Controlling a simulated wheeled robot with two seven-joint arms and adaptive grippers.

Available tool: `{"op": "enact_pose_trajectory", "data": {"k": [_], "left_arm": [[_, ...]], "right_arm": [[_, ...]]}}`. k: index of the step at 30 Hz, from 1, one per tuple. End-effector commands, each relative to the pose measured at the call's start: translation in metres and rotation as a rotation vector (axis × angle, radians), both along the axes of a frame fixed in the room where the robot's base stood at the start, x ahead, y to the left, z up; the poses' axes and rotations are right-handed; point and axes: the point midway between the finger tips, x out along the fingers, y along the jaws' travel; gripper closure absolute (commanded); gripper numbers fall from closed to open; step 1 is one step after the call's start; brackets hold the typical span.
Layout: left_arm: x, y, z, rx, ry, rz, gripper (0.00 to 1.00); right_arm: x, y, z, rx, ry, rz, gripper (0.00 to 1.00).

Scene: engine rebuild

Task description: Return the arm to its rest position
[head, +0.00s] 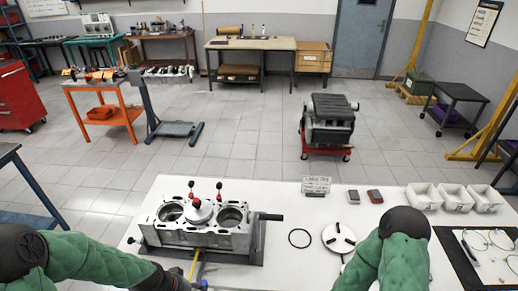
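My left arm, green with a dark joint (22,250), comes in from the lower left. The dark end of it, my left gripper (178,283), is at the bottom edge beside the front of the engine block (200,236). Its fingers cannot be made out, and a small blue part (200,285) and a yellow strip (193,264) show next to it. My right arm (402,250) is bent at the lower right, its dark joint uppermost. Its gripper is out of view below.
The white table (285,215) holds a black ring (299,238), a round white plate (338,238), two small boxes (374,196), white bins (456,197) and a black mat (470,262). An engine on a red stand (327,122) is beyond. Floor between is open.

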Motion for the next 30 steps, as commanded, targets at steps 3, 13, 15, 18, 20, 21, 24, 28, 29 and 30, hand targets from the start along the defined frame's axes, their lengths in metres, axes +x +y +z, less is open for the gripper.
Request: {"op": "enact_pose_trajectory", "data": {"k": [3, 13, 15, 18, 20, 21, 24, 28, 29, 30], "left_arm": [[-0.010, -0.022, -0.051, -0.020, 0.059, 0.085, 0.33], [-0.048, -0.076, -0.159, -0.059, 0.201, 0.337, 0.33], [-0.058, -0.086, -0.178, -0.066, 0.228, 0.389, 0.33], [-0.070, -0.098, -0.199, -0.074, 0.259, 0.449, 0.33], [-0.076, -0.103, -0.208, -0.078, 0.274, 0.476, 0.33], [-0.079, -0.106, -0.212, -0.080, 0.281, 0.492, 0.33], [-0.084, -0.110, -0.218, -0.082, 0.292, 0.518, 0.33], [-0.085, -0.111, -0.220, -0.084, 0.296, 0.528, 0.33], [-0.085, -0.111, -0.219, -0.084, 0.296, 0.528, 0.33], [-0.085, -0.111, -0.219, -0.084, 0.295, 0.528, 0.33]], "right_arm": [[0.000, 0.000, -0.021, 0.000, 0.000, 0.000, 0.49], [0.000, 0.000, -0.060, 0.000, 0.000, 0.000, 0.49], [0.000, 0.000, -0.068, 0.000, 0.000, 0.000, 0.49], [0.000, 0.000, -0.076, 0.000, 0.000, 0.000, 0.49], [0.000, 0.000, -0.079, 0.000, 0.000, 0.000, 0.49], [0.000, 0.000, -0.081, 0.000, 0.000, 0.000, 0.49], [0.000, 0.000, -0.083, 0.000, 0.000, 0.000, 0.49], [0.000, 0.000, -0.083, 0.000, 0.000, 0.000, 0.49], [0.000, 0.000, -0.082, 0.000, 0.000, 0.000, 0.49], [0.000, 0.000, -0.082, 0.000, 0.000, 0.000, 0.49]]}}
